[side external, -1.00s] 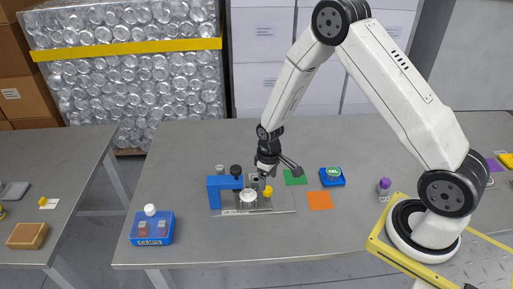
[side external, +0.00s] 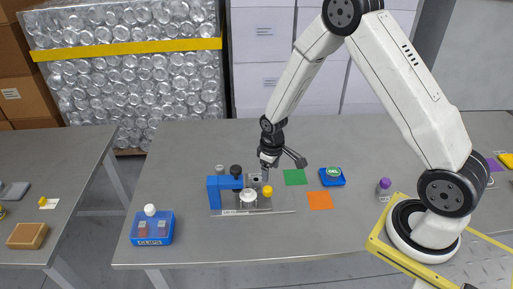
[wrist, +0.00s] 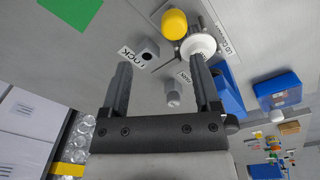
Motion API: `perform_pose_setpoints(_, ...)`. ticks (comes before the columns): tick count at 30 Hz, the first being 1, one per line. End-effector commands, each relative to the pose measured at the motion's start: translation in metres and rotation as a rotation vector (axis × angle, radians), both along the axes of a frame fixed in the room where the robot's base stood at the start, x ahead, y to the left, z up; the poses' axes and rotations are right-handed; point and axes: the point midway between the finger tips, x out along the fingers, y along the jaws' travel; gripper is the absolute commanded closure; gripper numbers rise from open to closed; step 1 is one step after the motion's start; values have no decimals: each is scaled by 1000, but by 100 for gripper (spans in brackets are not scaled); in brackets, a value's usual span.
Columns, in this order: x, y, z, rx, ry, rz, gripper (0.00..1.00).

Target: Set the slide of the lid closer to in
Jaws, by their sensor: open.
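The lid closer's blue frame (side external: 214,193) stands on a grey plate (side external: 280,211) on the table, with a black knob (side external: 236,170) on top. A white round part (side external: 248,195) sits beside the frame, and a yellow knob (side external: 267,191) is to its right. The wrist view also shows the yellow knob (wrist: 174,24), the white part (wrist: 198,45) and the blue frame (wrist: 230,90). My gripper (wrist: 160,66) is open and empty, above the back of the lid closer. A grey knob (wrist: 172,98) shows between its fingers. The slide's position is too small to tell.
A grey block with a hole (wrist: 148,52) is near the left fingertip. Green (side external: 295,177) and orange (side external: 319,200) squares lie right of the lid closer, with a blue holder (side external: 332,181) beyond. A blue clips box (side external: 152,229) is at left. The table's back left is clear.

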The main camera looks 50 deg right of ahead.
Motion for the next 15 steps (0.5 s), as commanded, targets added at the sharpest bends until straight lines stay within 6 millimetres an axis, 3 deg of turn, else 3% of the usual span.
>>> perform_pose_setpoints(9, 8, -49, -15, -84, -179, 127, 20)
perform_pose_setpoints(15, 10, -66, -22, -71, -317, 245, 20)
